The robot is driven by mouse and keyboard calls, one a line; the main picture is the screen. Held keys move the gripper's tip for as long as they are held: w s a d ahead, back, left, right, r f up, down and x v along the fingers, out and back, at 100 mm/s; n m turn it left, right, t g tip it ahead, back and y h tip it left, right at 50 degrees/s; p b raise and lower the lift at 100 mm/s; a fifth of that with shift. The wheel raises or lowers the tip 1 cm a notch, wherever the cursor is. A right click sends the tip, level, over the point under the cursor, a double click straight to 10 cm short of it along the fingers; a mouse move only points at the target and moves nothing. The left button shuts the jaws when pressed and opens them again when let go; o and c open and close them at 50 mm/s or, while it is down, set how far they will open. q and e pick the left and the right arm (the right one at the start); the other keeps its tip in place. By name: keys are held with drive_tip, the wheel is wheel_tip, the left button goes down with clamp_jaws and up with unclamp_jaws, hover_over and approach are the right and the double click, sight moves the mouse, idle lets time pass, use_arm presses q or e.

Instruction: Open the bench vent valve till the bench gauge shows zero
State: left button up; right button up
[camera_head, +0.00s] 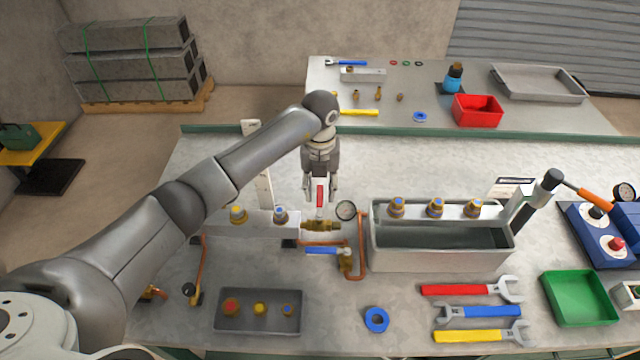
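My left gripper (320,198) comes down from above over the brass pipework in the middle of the bench. Its two fingers stand apart, one on each side of an upright red valve handle (320,196), with small gaps that look clear. The handle sits above a brass valve body (318,226). A small round gauge (346,210) is just right of it; its reading is too small to tell. A second valve with a blue lever (321,250) lies in front, lever pointing left. No label shows which is the vent valve. My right gripper is out of view.
A grey tank (440,256) stands right of the copper pipe (361,250). Several wrenches (470,290), a blue ring (376,319), a dark tray (230,322) and a green tray (580,298) lie in front.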

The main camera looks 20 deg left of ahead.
use_arm(q)
drive_tip(key=shift+s+f, duration=0.1)
drive_tip(key=shift+f, duration=0.05)
clamp_jaws()
drive_tip(key=shift+a, duration=0.2)
idle(0.3)
